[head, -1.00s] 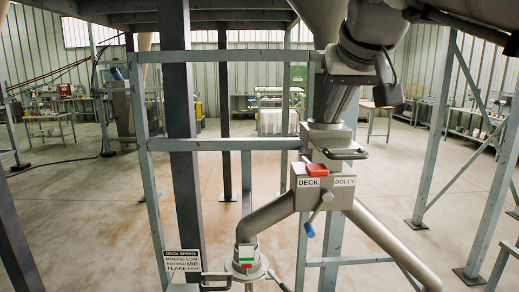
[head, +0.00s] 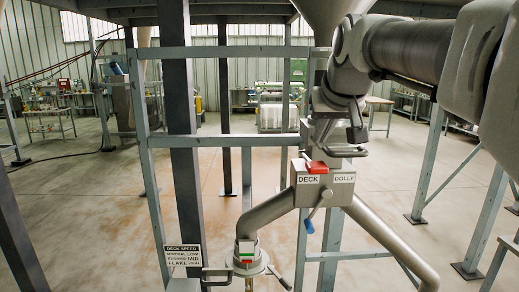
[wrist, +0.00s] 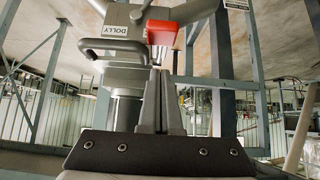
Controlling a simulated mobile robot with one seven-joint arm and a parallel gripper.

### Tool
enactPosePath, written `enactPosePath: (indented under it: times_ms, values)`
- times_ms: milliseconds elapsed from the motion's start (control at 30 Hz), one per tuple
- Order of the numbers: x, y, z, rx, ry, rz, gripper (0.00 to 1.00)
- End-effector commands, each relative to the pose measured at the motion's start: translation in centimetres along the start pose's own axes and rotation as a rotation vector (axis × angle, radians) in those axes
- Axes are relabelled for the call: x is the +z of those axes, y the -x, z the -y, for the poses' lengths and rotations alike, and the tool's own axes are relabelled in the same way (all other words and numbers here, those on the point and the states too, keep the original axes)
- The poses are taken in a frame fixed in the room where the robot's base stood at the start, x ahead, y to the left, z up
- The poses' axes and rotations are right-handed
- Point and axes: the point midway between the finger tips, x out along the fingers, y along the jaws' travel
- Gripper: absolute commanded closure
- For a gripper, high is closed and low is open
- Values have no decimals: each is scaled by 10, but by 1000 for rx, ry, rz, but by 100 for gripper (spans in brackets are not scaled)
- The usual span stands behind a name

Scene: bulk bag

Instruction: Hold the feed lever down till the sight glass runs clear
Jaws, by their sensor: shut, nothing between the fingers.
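A grey diverter box (head: 322,188) labelled DECK and DOLLY stands at centre in the head view, with a red block (head: 317,167) on top and a blue-tipped lever (head: 309,225) below. A dark looped handle (head: 343,152) sits just above it and also shows in the wrist view (wrist: 112,48). No label marks any of these as the feed lever. My gripper (head: 357,134) is shut and empty, just above the handle's right end; its fingers (wrist: 158,75) also show in the wrist view. A banded green, white and red window (head: 246,251) on the lower-left spout may be the sight glass.
A DECK SPEED sign (head: 184,256) stands by the lower-left spout, next to another handle (head: 216,279). Steel posts (head: 181,150) and cross-rails frame the chute. A pipe (head: 393,245) slopes down to the right. Open floor lies behind.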

Motion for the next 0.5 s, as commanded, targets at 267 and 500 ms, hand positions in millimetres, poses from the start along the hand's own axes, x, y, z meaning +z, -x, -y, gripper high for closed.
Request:
enactPosePath:
  times_ms: [267,500]
  values:
    - [21,-28,0,0,1,1,100]
    - [28,-36,0,0,1,-1,100]
